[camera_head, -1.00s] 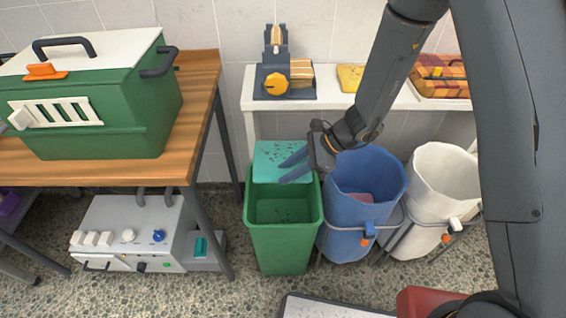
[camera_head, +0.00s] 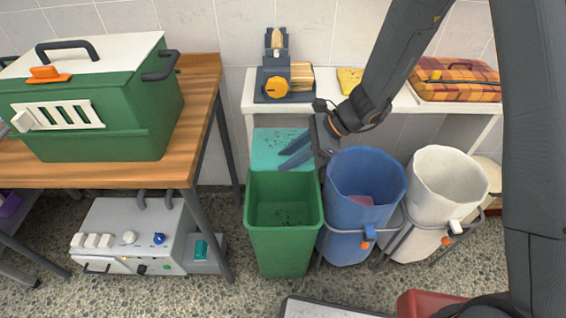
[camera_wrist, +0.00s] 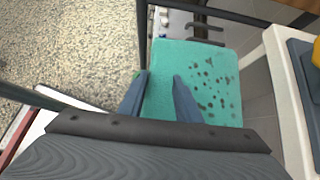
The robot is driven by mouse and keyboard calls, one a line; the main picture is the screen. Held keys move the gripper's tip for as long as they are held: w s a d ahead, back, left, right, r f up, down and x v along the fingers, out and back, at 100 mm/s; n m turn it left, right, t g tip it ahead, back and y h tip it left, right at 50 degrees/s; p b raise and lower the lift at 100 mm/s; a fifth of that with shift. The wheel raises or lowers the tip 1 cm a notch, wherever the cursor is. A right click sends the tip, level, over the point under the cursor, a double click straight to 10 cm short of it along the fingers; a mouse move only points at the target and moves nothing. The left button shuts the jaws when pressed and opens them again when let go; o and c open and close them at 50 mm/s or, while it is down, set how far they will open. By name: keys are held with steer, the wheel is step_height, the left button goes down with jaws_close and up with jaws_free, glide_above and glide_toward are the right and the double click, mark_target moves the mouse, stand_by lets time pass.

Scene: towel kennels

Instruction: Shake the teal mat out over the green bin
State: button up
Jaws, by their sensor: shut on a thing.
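The teal mat (camera_head: 278,146) hangs flat above the back rim of the green bin (camera_head: 284,243), with dark specks on its face. In the wrist view the mat (camera_wrist: 196,72) lies between and beyond my fingers, its specks mostly on the right half. My gripper (camera_head: 296,152) is shut on the mat's right edge in the head view. The green bin stands open on the floor, with dark specks at its bottom. Most of the bin is hidden behind the mat in the wrist view.
A blue bin (camera_head: 362,222) with something pink inside and a white bin (camera_head: 432,200) stand right of the green bin. A white shelf (camera_head: 330,90) runs behind. A wooden table (camera_head: 190,130) with a green carrier (camera_head: 100,120) stands left, above a grey machine (camera_head: 130,235).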

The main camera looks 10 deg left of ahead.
step_height(320, 180, down, 6)
steer(key=shift+f, duration=0.25)
stand_by(0.8)
